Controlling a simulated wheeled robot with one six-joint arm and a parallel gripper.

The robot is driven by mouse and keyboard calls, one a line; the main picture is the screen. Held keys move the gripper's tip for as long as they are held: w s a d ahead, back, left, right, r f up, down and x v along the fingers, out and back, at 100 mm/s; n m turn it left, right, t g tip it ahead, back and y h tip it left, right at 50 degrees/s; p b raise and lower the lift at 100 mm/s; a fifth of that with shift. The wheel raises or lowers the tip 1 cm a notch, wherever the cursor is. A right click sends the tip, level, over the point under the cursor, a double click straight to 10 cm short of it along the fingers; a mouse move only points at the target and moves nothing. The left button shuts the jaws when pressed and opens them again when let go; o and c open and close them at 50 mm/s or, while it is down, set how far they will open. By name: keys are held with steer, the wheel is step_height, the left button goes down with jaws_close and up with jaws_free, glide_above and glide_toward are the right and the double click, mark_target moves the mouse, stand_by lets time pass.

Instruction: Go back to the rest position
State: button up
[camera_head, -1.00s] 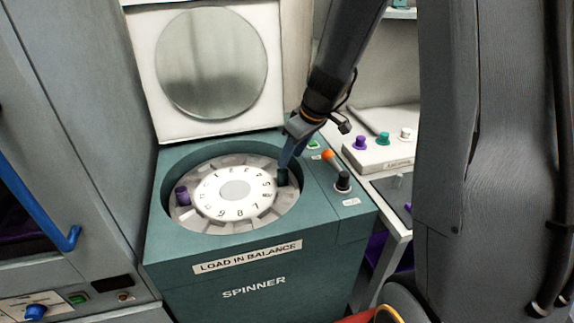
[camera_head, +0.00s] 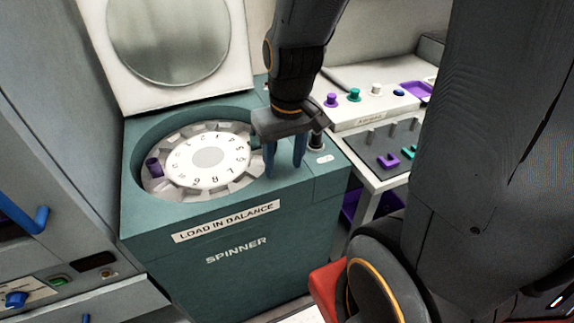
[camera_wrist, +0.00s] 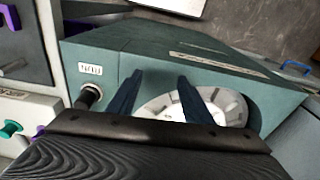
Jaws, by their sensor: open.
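My gripper (camera_head: 285,168) is open and empty, with its two blue fingers pointing down above the right front part of the teal spinner (camera_head: 215,285). In the wrist view my gripper (camera_wrist: 160,78) shows its fingers apart with nothing between them, the spinner's top beyond. A purple piece (camera_head: 154,168) stands in a slot at the rotor's left. The dark green piece at the rotor's right is largely hidden behind my gripper.
A black knob (camera_wrist: 90,94) stands on the spinner's top near my gripper. To the right, a white panel with colored knobs (camera_head: 354,95) sits behind a table with a dark tray (camera_head: 385,145). A grey cabinet with a blue handle (camera_head: 40,220) stands at the left.

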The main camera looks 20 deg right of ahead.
steer(key=shift+s+f+m, duration=0.15)
steer(key=shift+s+m, duration=0.25)
steer(key=shift+s, duration=0.6)
stand_by(0.7)
